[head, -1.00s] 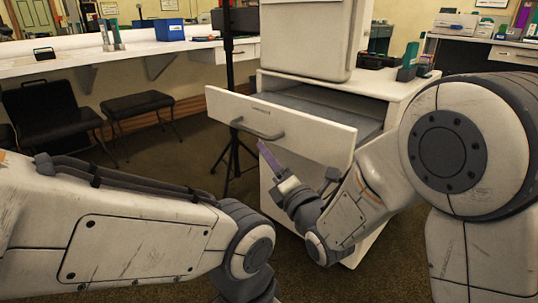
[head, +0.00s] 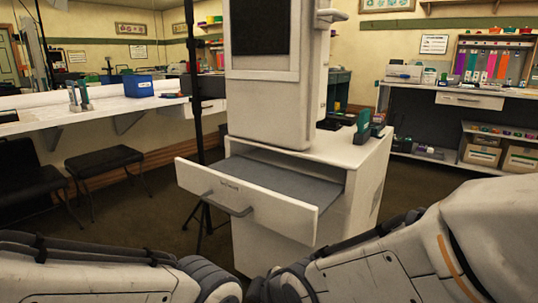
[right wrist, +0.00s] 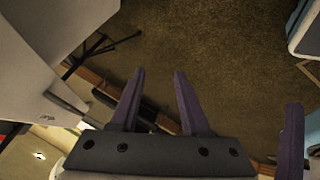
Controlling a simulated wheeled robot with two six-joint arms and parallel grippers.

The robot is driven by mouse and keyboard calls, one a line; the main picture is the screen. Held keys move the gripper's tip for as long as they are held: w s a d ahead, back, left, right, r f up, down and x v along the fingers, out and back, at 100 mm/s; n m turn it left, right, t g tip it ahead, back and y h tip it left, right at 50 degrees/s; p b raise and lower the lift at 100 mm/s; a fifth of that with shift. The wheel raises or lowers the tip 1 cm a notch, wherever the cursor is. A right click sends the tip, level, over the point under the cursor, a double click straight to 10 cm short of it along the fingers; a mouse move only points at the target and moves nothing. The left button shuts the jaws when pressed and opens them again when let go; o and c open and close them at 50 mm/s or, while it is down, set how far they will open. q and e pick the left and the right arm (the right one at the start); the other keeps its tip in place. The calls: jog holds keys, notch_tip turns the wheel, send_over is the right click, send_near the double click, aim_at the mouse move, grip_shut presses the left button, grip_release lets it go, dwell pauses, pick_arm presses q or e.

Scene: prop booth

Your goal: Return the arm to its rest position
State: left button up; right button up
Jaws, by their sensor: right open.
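My right gripper (right wrist: 158,98) shows in the right wrist view with its two purple fingers apart and nothing between them. It is clear of the white cabinet, whose pale side and drawer fill the left of that view. In the head view my right arm lies low across the lower right, and its gripper is out of the frame. My left arm lies low at the lower left, and its gripper is also out of the frame. The cabinet's drawer (head: 246,197) stands pulled out, with a grey handle (head: 227,204) on its front.
The white cabinet (head: 352,190) carries a tall white unit (head: 270,100) and a green item (head: 362,127). A black stand (head: 195,90) is beside it. A dark bench (head: 110,162) and a long white counter (head: 110,112) are at left. Shelves stand at right.

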jog(key=s+d+r+m+g+h+p, duration=0.2)
jog(key=s+d+r+m+g+p, duration=0.15)
jog(key=s, duration=0.45)
jog(key=s+d+r+m+g+h+p, duration=0.1)
jog(key=s+d+r+m+g+p, duration=0.15)
jog(key=s+d+m, duration=0.4)
pick_arm(q)
notch_tip(320, 180, up, 43)
jog(key=p, duration=3.5)
jog(key=shift+f, duration=0.2)
pick_arm(e)
notch_tip(320, 180, up, 35)
jog(key=s+a+n, duration=0.1)
jog(key=a+n, duration=0.1)
jog(key=shift+a+r, duration=0.15)
jog(key=shift+a, duration=0.1)
pick_arm(q)
jog(key=shift+a, duration=0.1)
pick_arm(e)
jog(key=shift+s+a, duration=0.1)
